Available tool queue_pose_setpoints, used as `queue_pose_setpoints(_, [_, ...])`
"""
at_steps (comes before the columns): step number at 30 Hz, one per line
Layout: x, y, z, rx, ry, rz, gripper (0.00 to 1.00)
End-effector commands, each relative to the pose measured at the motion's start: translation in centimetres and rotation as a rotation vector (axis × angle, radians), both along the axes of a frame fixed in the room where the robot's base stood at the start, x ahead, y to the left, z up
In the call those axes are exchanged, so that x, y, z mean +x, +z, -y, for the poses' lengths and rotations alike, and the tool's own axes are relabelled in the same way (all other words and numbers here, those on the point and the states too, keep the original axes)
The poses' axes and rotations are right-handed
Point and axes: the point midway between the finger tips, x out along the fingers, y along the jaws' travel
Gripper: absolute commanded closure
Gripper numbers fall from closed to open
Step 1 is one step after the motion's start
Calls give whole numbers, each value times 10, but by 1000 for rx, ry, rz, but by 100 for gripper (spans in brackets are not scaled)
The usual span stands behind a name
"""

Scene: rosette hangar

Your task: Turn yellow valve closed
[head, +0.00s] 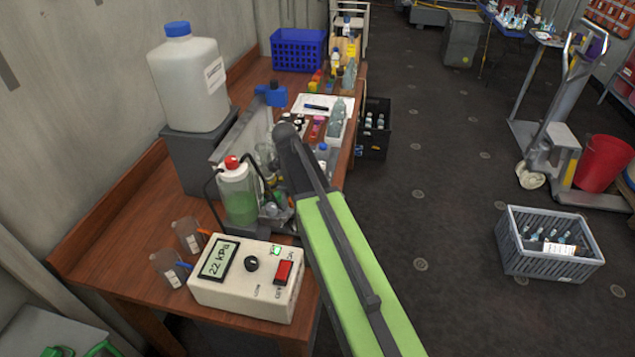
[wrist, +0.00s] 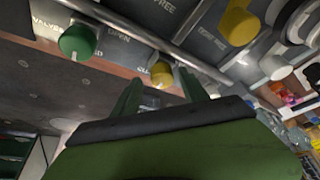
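In the wrist view, a small round yellow knob (wrist: 162,74) with a pale mark sits at the lower edge of a dark panel (wrist: 120,22). A larger yellow piece (wrist: 238,24) is up and to its right. I cannot tell for certain which one is the yellow valve. My gripper (wrist: 163,82) is open, its two dark green fingers apart, with the small yellow knob between their tips in the picture. I cannot tell whether they touch it. In the head view my arm hides the gripper and the yellow knob.
A green knob (wrist: 77,42) is left of the small yellow one, near lettering reading OPEN. A metal pipe (wrist: 130,32) crosses the panel. In the head view, bottles, a green-liquid jar (head: 238,194) and a control box (head: 246,278) crowd the bench.

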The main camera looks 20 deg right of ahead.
Motion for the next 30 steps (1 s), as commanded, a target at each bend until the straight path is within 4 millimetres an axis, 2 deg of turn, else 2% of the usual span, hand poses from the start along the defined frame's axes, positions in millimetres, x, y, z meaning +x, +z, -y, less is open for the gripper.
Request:
queue_pose_setpoints(8, [1, 2, -2, 1, 3, 2, 48])
queue_pose_setpoints(13, [0, 19, -7, 2, 3, 3, 48])
queue_pose_setpoints(17, [-2, 44, -16, 1, 4, 2, 48])
queue_pose_setpoints(30, [-10, 143, -55, 1, 4, 1, 48])
